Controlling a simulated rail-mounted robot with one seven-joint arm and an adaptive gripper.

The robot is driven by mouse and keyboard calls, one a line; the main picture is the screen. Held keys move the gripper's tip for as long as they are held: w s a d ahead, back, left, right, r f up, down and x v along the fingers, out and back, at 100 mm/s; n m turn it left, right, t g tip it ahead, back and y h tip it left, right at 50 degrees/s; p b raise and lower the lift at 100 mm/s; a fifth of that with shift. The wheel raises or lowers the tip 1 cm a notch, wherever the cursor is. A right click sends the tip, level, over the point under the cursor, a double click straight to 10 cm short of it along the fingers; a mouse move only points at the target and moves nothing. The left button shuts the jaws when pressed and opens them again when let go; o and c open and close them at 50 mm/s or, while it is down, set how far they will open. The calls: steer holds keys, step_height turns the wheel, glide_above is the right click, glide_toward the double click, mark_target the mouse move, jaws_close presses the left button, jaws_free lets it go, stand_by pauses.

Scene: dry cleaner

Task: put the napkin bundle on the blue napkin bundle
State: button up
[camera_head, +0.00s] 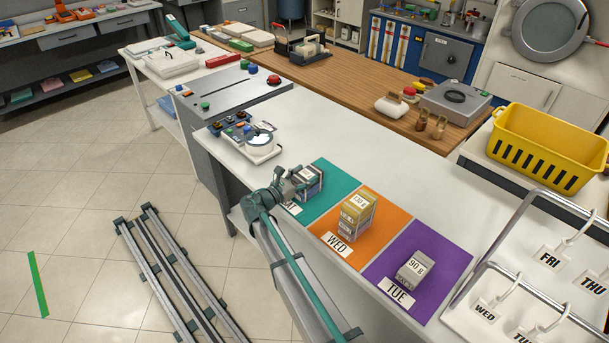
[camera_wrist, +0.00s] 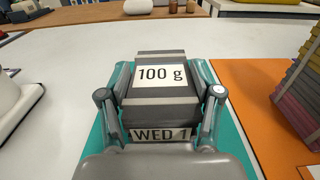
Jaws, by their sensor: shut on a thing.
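A grey banded napkin bundle (camera_head: 314,181) is over the teal mat (camera_head: 327,196). In the wrist view the bundle (camera_wrist: 160,90) has a "100 g" label on top and a "WED 1" tag in front. My gripper (camera_head: 298,181) is shut on it, with a finger on each side in the wrist view (camera_wrist: 160,100). I cannot tell whether it touches the mat. A stack of yellow and purple-grey bundles (camera_head: 356,216) stands on the orange mat (camera_head: 385,213). A grey bundle marked "90 g" (camera_head: 413,270) lies on the purple mat (camera_head: 444,263). I cannot pick out a clearly blue bundle.
A white device with a round dial (camera_head: 262,142) stands left of the teal mat. A white rack with day tags (camera_head: 545,275) is at the right, and a yellow basket (camera_head: 548,145) behind it. The white counter (camera_head: 390,172) behind the mats is clear.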

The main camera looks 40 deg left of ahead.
steer(key=shift+f, duration=0.1)
steer(key=o, duration=1.2)
steer(key=s+b, duration=0.1)
steer(key=s, duration=0.3)
steer(key=s+a+b, duration=0.1)
steer(key=s, duration=0.3)
steer(key=s+b, duration=0.2)
steer(key=s, duration=0.2)
steer(key=shift+a, duration=0.35)
